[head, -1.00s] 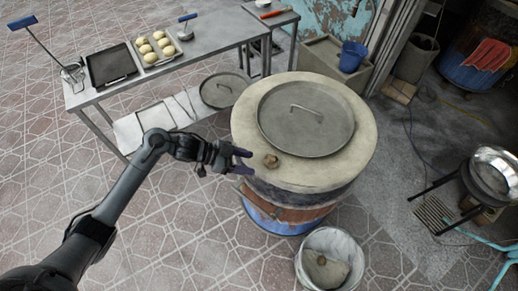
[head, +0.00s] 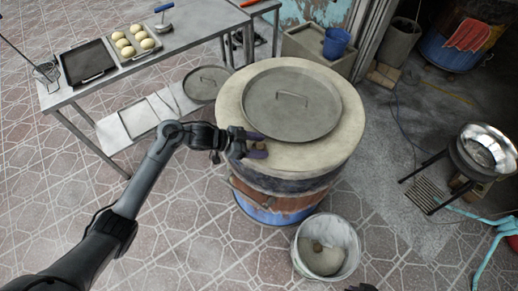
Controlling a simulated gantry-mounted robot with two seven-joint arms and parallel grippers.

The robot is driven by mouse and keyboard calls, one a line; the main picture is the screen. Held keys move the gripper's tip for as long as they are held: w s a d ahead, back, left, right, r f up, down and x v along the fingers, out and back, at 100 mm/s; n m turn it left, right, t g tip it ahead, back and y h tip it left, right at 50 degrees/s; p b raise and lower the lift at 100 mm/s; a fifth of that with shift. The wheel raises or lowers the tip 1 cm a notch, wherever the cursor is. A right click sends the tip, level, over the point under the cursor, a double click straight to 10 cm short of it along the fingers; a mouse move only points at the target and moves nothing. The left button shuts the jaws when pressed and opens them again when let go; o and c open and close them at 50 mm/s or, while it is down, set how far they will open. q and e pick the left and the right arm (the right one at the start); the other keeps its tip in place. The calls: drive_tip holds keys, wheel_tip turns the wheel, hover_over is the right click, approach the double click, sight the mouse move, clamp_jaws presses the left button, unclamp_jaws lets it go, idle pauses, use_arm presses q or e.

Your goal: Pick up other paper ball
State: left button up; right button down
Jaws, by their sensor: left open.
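The barrel oven (head: 330,150) stands in the middle with a pale round top.
A round metal lid (head: 310,118) with a handle covers most of the oven top. A metal table (head: 185,48) with trays and dough balls stands at the upper left. A metal bowl on a stand (head: 482,150) is at the right.

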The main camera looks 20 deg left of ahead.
use_arm(q)
drive_tip(key=shift+x, duration=1.25)
drive_tip(key=c, duration=0.7)
drive_tip(key=shift+c, duration=0.2)
